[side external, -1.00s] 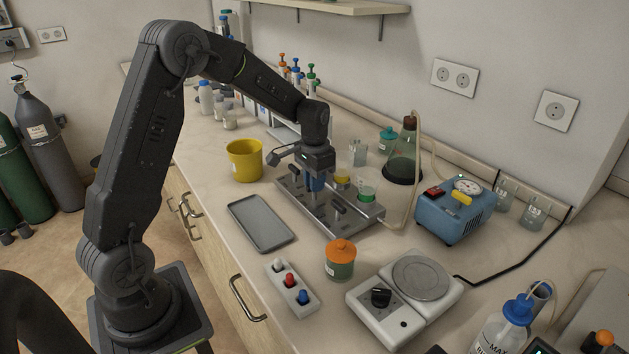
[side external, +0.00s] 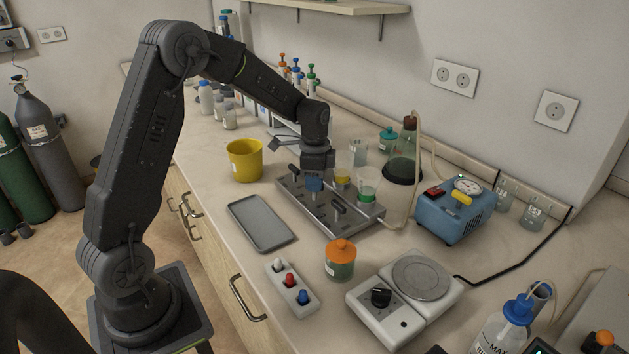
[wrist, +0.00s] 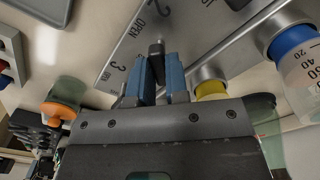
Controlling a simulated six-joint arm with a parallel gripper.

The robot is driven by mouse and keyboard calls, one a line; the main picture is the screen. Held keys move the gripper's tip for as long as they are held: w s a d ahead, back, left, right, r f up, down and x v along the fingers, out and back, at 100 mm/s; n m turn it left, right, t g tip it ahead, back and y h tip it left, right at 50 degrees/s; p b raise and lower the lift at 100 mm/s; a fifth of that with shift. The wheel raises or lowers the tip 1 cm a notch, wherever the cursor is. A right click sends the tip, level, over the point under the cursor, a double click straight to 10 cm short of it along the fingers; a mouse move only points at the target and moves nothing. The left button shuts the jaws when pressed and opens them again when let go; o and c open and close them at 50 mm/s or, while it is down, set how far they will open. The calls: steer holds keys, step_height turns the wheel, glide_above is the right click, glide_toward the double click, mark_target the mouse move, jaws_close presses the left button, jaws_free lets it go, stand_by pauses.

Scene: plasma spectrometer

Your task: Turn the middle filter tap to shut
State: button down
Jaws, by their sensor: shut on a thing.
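The metal filter manifold (side external: 345,222) stands on the bench in the side view, with cups along its far side. My gripper (side external: 314,184) is low over it. In the wrist view my blue fingers (wrist: 159,82) are closed around a dark tap handle (wrist: 157,48), close to the yellow-collared cup (wrist: 210,88), which appears to be the middle one. "OPEN" is printed on the plate near the handle, with a 3 and a 2 farther off. A blue-collared cup (wrist: 292,40) is at the right. The fingers hide the handle's lower part.
A grey tray (side external: 262,223) lies before the manifold and a yellow bucket (side external: 244,160) at its left. An orange-lidded jar (side external: 341,258) stands in front. A dark flask (side external: 404,150) and a blue pump (side external: 455,215) stand behind and right.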

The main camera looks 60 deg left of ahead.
steer(key=m, duration=0.4)
steer(key=shift+m, duration=0.3)
steer(key=m, duration=0.4)
steer(key=shift+m, duration=0.4)
steer(key=c, duration=1.1)
jaws_free()
step_height(320, 180, up, 14)
steer(key=shift+f, duration=0.1)
steer(key=shift+r, duration=4.05)
